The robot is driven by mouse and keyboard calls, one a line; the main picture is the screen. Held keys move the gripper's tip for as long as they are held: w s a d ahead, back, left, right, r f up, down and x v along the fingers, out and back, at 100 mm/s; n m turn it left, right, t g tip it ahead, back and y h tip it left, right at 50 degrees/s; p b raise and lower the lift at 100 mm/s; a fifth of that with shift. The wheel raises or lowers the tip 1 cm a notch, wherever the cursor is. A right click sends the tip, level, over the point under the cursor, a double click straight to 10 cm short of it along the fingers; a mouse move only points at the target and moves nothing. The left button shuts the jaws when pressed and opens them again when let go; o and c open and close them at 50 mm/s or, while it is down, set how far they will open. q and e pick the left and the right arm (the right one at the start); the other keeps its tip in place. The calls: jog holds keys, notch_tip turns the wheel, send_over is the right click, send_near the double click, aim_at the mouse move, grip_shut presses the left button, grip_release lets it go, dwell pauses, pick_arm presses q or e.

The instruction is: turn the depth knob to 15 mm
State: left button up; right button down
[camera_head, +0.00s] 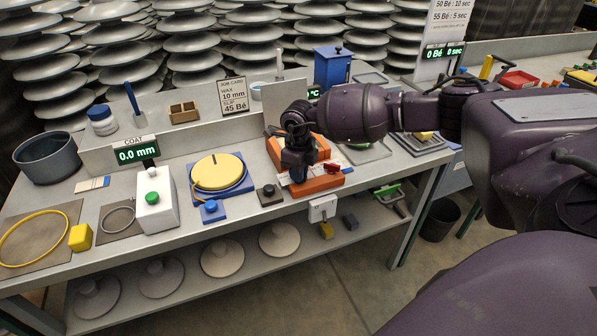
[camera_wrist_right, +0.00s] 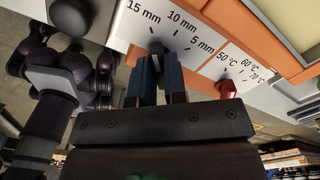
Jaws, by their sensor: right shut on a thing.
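The depth knob (camera_wrist_right: 157,47) is a small black knob on a white panel (camera_wrist_right: 205,42) marked 15 mm, 10 mm and 5 mm with short tick lines. My right gripper (camera_wrist_right: 158,68) is shut on it, with its blue fingers on either side. The fingers hide part of the knob, and I cannot tell which mark it points at. In the head view my right gripper (camera_head: 297,172) reaches down to the front of the orange unit (camera_head: 320,184), and the knob is hidden there.
A red knob (camera_wrist_right: 226,87) marked 50, 60 and 70 °C sits beside the depth knob. A job card (camera_head: 233,96) reads wax 10 mm, slip 45 Bé. A yellow disc on a blue base (camera_head: 218,172) and a black button box (camera_head: 269,194) stand left of the gripper.

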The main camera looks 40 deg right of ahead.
jog(key=shift+n, duration=0.7)
jog(key=c, duration=1.2)
grip_release()
jog(key=shift+o, duration=0.2)
jog(key=shift+r, duration=0.15)
notch_tip(320, 180, up, 11)
jog(key=p, duration=0.1)
jog(key=shift+f, duration=0.2)
